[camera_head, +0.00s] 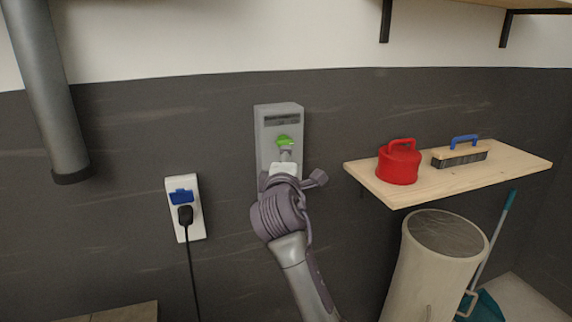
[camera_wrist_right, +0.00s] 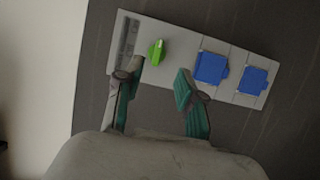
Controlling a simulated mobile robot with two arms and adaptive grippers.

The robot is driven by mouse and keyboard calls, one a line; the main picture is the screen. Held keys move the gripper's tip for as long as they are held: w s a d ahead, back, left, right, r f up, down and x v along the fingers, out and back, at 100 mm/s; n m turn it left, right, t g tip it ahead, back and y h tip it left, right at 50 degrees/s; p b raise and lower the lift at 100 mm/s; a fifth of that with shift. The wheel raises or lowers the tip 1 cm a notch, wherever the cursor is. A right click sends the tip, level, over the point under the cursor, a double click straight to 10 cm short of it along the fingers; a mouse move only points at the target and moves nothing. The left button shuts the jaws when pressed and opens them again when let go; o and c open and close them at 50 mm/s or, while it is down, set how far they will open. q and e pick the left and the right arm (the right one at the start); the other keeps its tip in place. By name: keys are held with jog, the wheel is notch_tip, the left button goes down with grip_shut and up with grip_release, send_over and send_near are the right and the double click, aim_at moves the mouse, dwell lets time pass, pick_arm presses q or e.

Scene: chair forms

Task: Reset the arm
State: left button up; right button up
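My right arm (camera_head: 300,270) reaches up from the bottom of the head view. Its gripper (camera_wrist_right: 160,75) is in front of a grey wall panel (camera_head: 265,130). In the right wrist view the two fingers are spread apart with nothing between them, so the gripper is open. A green knob (camera_wrist_right: 157,52) on the panel lies just beyond the fingertips and looks clear of them. It also shows in the head view (camera_head: 286,141), above the gripper. Two blue socket covers (camera_wrist_right: 210,67) sit lower on the panel; my wrist hides them in the head view. My left gripper is in neither view.
A white socket (camera_head: 195,226) with a black plug (camera_head: 186,215) and hanging cord is left of the arm. To the right are a wooden shelf (camera_head: 400,195) with a red canister (camera_head: 398,165) and brush (camera_head: 460,155), and a bin (camera_head: 425,275) below. A grey pipe (camera_head: 48,90) hangs upper left.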

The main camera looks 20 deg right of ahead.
jog(key=shift+s+a, duration=0.2)
jog(key=shift+s, duration=0.5)
